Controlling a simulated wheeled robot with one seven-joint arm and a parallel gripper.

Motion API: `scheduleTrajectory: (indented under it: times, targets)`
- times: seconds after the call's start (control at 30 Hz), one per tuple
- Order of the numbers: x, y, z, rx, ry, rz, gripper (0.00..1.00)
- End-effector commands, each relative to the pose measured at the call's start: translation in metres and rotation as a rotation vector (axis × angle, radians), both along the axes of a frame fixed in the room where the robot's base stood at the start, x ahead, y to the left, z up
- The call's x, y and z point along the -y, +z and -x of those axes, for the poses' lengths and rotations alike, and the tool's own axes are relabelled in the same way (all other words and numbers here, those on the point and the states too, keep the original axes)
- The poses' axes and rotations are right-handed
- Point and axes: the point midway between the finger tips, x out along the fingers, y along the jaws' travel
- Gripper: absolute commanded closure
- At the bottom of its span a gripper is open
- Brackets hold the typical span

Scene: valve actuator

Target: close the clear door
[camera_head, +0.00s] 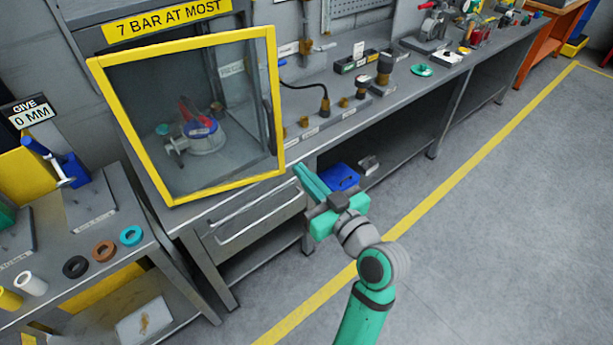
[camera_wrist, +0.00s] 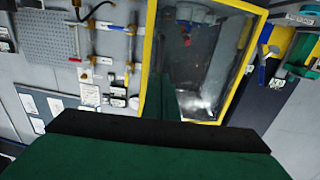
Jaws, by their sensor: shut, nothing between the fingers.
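The clear door (camera_head: 277,110) has a yellow frame and stands in front of a grey cabinet on the bench. How far it stands from the cabinet front is hard to tell. Through its pane I see a device (camera_head: 203,136) with a red part and a blue ring. My gripper (camera_head: 299,169) is shut and empty. In the head view its fingertips are just right of the door's lower right corner; contact is not clear. In the wrist view the door (camera_wrist: 247,68) is at the centre, with my green finger (camera_wrist: 172,98) overlapping its pane.
A drawer with a bar handle (camera_head: 260,217) is below the door. A blue bin (camera_head: 341,177) sits on the lower shelf behind my gripper. A side table (camera_head: 155,262) with coloured rings stands at left. Fittings line the bench to the right. The floor at right is clear.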

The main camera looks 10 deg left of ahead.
Motion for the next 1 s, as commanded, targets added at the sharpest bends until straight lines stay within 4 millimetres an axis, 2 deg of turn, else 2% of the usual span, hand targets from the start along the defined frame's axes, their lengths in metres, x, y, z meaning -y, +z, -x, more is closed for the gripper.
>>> scheduleTrajectory:
  times: [0.2,0.5,0.7,1.0]
  targets:
    - [-0.032,0.000,-0.028,0.001,0.003,0.001,1.00]
    - [-0.065,-0.001,-0.061,-0.001,0.002,0.001,1.00]
    - [-0.073,-0.001,-0.070,-0.001,-0.001,0.001,1.00]
    - [-0.074,-0.001,-0.071,-0.001,-0.001,0.001,1.00]
